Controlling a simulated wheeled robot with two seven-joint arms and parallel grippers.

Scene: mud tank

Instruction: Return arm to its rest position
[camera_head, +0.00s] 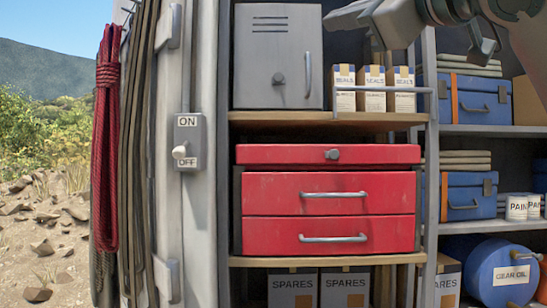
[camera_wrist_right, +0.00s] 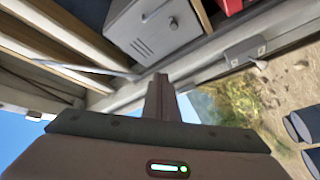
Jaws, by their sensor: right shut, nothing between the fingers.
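My right arm comes in at the top right of the head view. Its gripper (camera_head: 335,18) is in the upper part of the picture, in front of the shelving and to the right of the grey metal locker (camera_head: 278,60). In the right wrist view the right gripper's fingers (camera_wrist_right: 160,82) are together with nothing between them. My left gripper shows in neither view.
A red drawer chest (camera_head: 328,228) stands below the locker. Boxes marked SEALS (camera_head: 372,88) stand behind a thin rail. An ON/OFF switch (camera_head: 187,142) is on the post at left, near a red rope (camera_head: 106,140).

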